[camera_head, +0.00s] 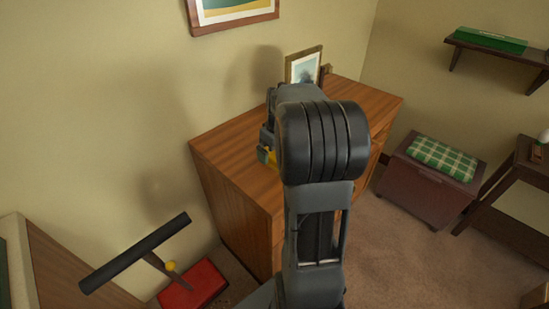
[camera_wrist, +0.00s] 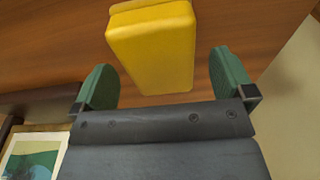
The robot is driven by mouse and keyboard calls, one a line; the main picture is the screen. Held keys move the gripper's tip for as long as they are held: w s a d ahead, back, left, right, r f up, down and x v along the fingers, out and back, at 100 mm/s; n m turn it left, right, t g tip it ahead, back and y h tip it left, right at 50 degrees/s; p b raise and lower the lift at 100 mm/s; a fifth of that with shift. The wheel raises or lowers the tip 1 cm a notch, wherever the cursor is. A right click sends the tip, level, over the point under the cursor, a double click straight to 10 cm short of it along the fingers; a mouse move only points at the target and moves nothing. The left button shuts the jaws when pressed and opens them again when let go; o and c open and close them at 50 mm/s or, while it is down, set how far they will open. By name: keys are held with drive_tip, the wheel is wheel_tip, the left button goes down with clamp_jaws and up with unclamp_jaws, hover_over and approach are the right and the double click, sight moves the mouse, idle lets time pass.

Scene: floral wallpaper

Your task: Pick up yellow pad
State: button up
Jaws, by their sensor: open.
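The yellow pad (camera_wrist: 152,52) is a thick block with rounded edges. In the wrist view it rests on the brown wooden top of the dresser (camera_wrist: 260,45), just beyond my gripper (camera_wrist: 162,82). My gripper is open, with one green finger to each side of the pad's near end and a gap on both sides. In the head view a small bit of yellow (camera_head: 271,158) shows beside my arm over the dresser (camera_head: 225,142); my arm hides the rest and the fingers.
A framed picture (camera_head: 303,67) stands at the dresser's back; a frame also shows at lower left in the wrist view (camera_wrist: 35,155). A chest with a green checked cushion (camera_head: 443,158) stands right of the dresser. A red box (camera_head: 195,286) is at lower left.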

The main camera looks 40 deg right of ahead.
drive_tip(key=shift+w+f, duration=0.1)
drive_tip(key=shift+f, duration=0.75)
drive_tip(key=c, duration=1)
